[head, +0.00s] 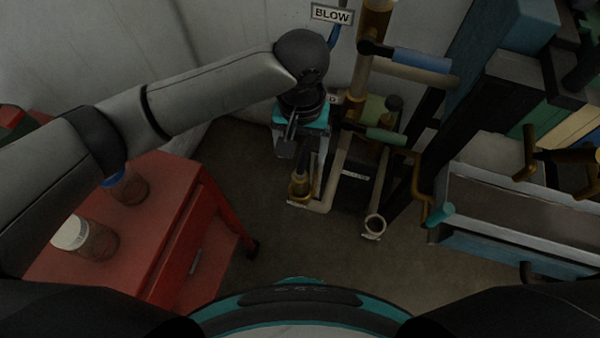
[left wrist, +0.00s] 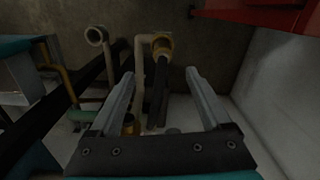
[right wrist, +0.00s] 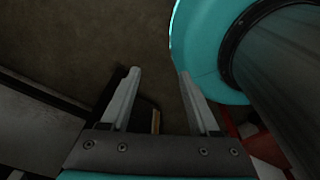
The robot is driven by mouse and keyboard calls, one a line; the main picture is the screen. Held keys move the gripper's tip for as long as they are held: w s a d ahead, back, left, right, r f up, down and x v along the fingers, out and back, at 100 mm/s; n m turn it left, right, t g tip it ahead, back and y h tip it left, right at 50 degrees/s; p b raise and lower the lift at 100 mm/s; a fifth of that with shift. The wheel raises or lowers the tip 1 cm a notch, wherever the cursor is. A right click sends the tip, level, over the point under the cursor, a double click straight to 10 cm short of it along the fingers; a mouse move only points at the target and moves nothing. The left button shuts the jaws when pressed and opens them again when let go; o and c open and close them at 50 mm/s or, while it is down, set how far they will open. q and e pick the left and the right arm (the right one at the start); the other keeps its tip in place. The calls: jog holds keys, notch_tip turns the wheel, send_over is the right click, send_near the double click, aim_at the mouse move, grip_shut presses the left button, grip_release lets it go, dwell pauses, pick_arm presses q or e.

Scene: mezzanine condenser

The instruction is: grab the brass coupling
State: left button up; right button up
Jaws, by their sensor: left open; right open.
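A brass fitting that looks like the brass coupling (head: 299,188) sits low on an upright pipe, just below my left gripper (head: 301,157) in the head view. In the left wrist view the coupling (left wrist: 164,44) shows as a gold ring around a dark opening, beyond the fingertips and between their lines. My left gripper (left wrist: 160,73) is open, with nothing between its tips, and appears apart from the coupling. My right gripper (right wrist: 158,74) is open and empty over the dark floor; it is not visible in the head view.
A pale pipe with an open end (head: 375,225) stands right of the coupling. Valves with blue (head: 422,59) and green (head: 386,136) handles are nearby. A red cart (head: 180,215) with jars stands at left. A grey trough (head: 520,205) is at right. Floor in front is clear.

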pick_arm(q)
jog(key=b, duration=0.2)
send_over(300, 175)
jog(key=f, duration=0.5)
jog(key=shift+s+f, duration=0.1)
jog(key=shift+s, duration=0.25)
notch_tip(300, 175, down, 4)
jog(key=shift+f+b, duration=0.15)
jog(key=shift+b, duration=0.4)
jog(key=shift+f, duration=0.45)
jog(key=f, duration=0.1)
jog(key=f+b, duration=0.1)
jog(key=f, duration=0.1)
jog(key=f+b, duration=0.1)
jog(key=shift+w+f, duration=0.2)
jog(key=shift+w, duration=0.2)
jog(key=shift+f+b, duration=0.25)
jog(key=shift+b, duration=0.05)
jog(key=c, duration=0.6)
grip_shut()
pick_arm(e)
notch_tip(300, 175, down, 6)
jog(key=s+d, duration=0.1)
jog(key=shift+s, duration=0.15)
